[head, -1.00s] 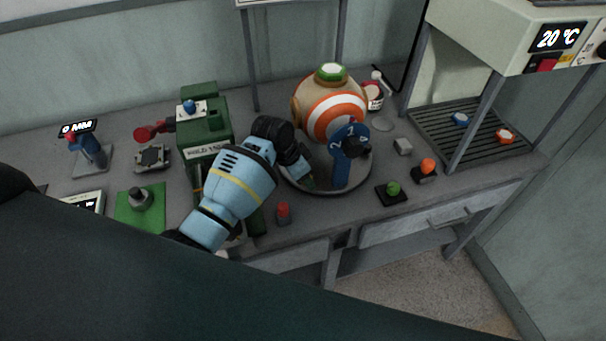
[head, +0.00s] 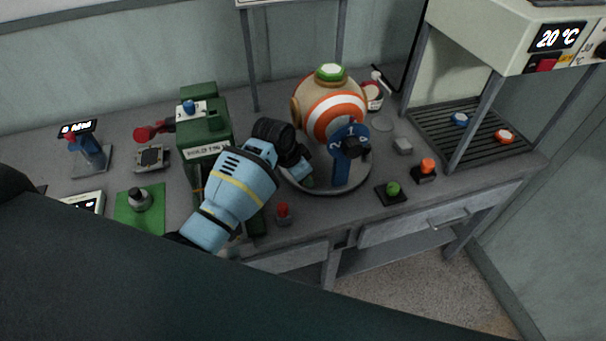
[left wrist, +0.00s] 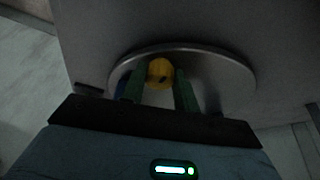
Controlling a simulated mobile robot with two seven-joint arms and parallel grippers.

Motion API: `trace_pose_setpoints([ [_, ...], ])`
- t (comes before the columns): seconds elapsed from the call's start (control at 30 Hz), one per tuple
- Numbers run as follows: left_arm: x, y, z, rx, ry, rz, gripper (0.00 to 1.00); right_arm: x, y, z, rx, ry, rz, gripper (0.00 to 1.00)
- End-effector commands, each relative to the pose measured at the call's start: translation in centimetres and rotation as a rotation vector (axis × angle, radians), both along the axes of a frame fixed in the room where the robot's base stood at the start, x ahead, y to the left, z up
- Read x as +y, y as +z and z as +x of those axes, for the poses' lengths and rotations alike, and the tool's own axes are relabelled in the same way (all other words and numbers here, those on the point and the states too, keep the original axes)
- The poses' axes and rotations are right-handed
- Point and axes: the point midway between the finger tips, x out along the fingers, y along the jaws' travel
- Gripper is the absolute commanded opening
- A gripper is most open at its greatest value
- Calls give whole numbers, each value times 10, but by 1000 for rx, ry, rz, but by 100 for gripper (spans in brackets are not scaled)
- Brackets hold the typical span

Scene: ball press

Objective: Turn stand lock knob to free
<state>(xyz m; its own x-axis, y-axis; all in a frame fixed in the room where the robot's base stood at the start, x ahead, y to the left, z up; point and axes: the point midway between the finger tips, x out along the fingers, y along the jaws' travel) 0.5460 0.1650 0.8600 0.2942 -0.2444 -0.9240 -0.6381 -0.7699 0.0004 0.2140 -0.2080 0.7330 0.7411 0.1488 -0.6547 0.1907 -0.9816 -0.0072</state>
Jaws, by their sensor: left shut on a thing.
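The stand is a round grey metal plate (head: 340,188) on the bench, with an orange-and-white ball (head: 334,103) and a blue numbered post (head: 342,171) on it. The stand's rim also shows in the left wrist view (left wrist: 235,73). The yellow lock knob (left wrist: 160,72) sits at the stand, between the green fingers of my left gripper (left wrist: 159,85), which is shut on it. In the head view my left gripper (head: 305,179) is at the left side of the stand and hides the knob. Knob markings cannot be read. My right gripper is not in view.
A green machine (head: 205,125) stands left of the stand, close to my left arm. A red button (head: 283,212), a green button (head: 392,189) and an orange button (head: 427,166) are near the front edge. A slatted tray (head: 470,125) is at the right.

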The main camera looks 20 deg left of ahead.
Motion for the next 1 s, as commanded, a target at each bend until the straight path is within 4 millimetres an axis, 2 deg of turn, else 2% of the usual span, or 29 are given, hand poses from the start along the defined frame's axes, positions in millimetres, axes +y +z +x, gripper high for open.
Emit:
trace_pose_setpoints([
  [0.7,-6,1,-2,-1,586,-1,7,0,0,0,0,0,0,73],
  [1.0,-7,1,-2,0,769,-1,7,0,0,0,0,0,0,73],
])
